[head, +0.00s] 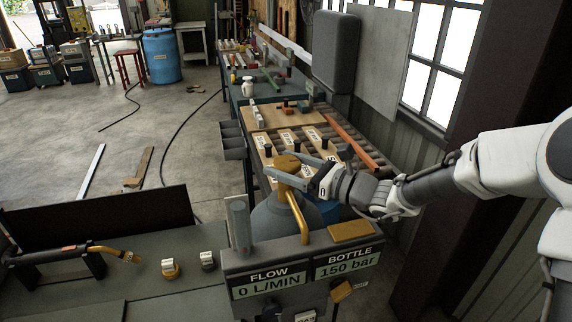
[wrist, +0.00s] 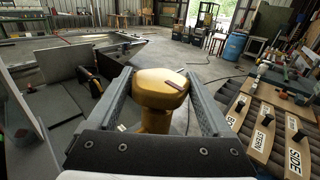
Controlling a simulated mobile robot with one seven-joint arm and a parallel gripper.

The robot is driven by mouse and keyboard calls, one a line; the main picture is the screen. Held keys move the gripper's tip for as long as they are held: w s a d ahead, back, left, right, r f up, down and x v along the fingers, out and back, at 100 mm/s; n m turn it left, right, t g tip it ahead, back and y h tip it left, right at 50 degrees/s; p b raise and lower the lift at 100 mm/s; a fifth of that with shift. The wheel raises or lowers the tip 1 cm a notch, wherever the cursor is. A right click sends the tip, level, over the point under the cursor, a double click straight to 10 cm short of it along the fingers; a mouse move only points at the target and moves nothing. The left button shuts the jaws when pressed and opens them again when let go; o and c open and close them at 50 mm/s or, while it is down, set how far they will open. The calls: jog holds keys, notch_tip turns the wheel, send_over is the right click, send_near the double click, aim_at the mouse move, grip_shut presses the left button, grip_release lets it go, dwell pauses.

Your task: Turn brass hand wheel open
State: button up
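The brass hand wheel (head: 287,163) tops the valve of a grey gas bottle (head: 272,217) behind the gauge panel. In the wrist view the wheel (wrist: 160,82) is a rounded gold knob with a dark red mark on its top. My gripper (head: 282,167) reaches in from the right, one finger on each side of the wheel. In the wrist view the fingers of my gripper (wrist: 160,76) flank the wheel closely; whether they press on it I cannot tell. The flow display (head: 268,286) reads 0 L/MIN; the bottle display (head: 348,262) reads 150 bar.
A brass pipe (head: 298,216) bends down beside the bottle, near my fingers. A clear tube (head: 239,224) stands at the panel's left. A torch (head: 110,251) lies on the bench at left. A roller conveyor with labelled boards (head: 290,140) runs behind. Floor is open at left.

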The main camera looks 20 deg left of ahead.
jog(key=c, duration=0.5)
jog(key=shift+r+n+g+p, duration=0.1)
jog(key=shift+n+g+p, duration=0.2)
jog(key=shift+g+p, duration=0.15)
jog(key=n+g+p, duration=0.1)
jog(key=g, duration=0.2)
jog(key=shift+n+p, duration=0.4)
jog(key=n+g+p, duration=0.1)
jog(key=g, duration=0.1)
jog(key=n+g, duration=0.1)
jog(key=g, duration=0.1)
jog(key=shift+w+n+h+p, duration=0.1)
jog(key=shift+n+h+p, duration=0.2)
jog(key=shift+p, duration=0.05)
jog(key=n+g+h, duration=0.1)
jog(key=n+g, duration=0.1)
jog(key=g, duration=0.1)
jog(key=n+g+h, duration=0.2)
jog(key=g, duration=0.1)
jog(key=shift+p, duration=0.4)
jog(key=shift+n+g+h, duration=1.25)
jog(key=shift+n+h, duration=0.05)
jog(key=shift+n+g+h, duration=0.6)
jog(key=shift+h, duration=0.2)
